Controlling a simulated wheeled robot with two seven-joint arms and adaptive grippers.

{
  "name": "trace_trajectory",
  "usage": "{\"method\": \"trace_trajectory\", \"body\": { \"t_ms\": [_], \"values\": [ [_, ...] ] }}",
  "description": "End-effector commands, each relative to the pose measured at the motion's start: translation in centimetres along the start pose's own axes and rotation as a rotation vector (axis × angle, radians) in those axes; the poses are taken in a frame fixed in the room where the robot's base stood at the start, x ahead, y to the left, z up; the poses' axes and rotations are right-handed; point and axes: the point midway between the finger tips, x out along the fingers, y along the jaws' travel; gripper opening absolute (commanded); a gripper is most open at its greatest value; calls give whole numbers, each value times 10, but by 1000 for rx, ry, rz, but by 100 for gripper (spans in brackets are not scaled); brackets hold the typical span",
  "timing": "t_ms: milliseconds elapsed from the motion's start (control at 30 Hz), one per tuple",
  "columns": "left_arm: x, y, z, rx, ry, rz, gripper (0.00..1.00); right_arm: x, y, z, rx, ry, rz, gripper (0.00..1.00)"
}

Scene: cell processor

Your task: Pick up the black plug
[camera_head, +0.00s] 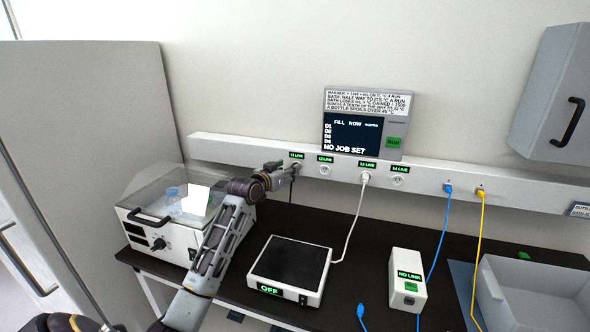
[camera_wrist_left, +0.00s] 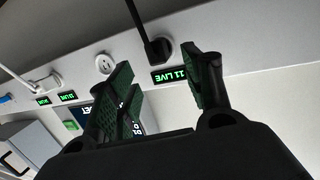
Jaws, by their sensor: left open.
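The black plug (camera_wrist_left: 160,48) sits in the leftmost socket on the white wall trunking, beside the label "11 LIVE" in the wrist view, with its black cord running out of the top of that view. In the head view its black cord (camera_head: 291,193) hangs below the trunking, and the plug itself is mostly hidden by my gripper. My left gripper (camera_head: 281,172) is at this socket. In the wrist view the left gripper (camera_wrist_left: 163,88) is open, its green-padded fingers apart, with the plug beyond the gap between them and nothing held. My right gripper is not in view.
A white plug (camera_head: 365,177) with a white cord is in another socket along the trunking (camera_head: 425,185). Below stand a lidded bath (camera_head: 150,228), a hot plate (camera_head: 290,262) marked OFF and a white box (camera_head: 407,280). Blue and yellow cables hang at right, near a grey tray (camera_head: 535,285).

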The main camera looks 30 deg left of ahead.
Motion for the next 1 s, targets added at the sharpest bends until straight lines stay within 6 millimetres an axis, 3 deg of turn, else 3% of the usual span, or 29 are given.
{"method": "trace_trajectory", "body": {
  "t_ms": [533, 1000],
  "values": [
    [40, -1, 1, -1, 0, 0, 50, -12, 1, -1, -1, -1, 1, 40],
    [45, -1, 2, 1, 0, 0, 50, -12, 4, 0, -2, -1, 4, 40]
  ]
}}
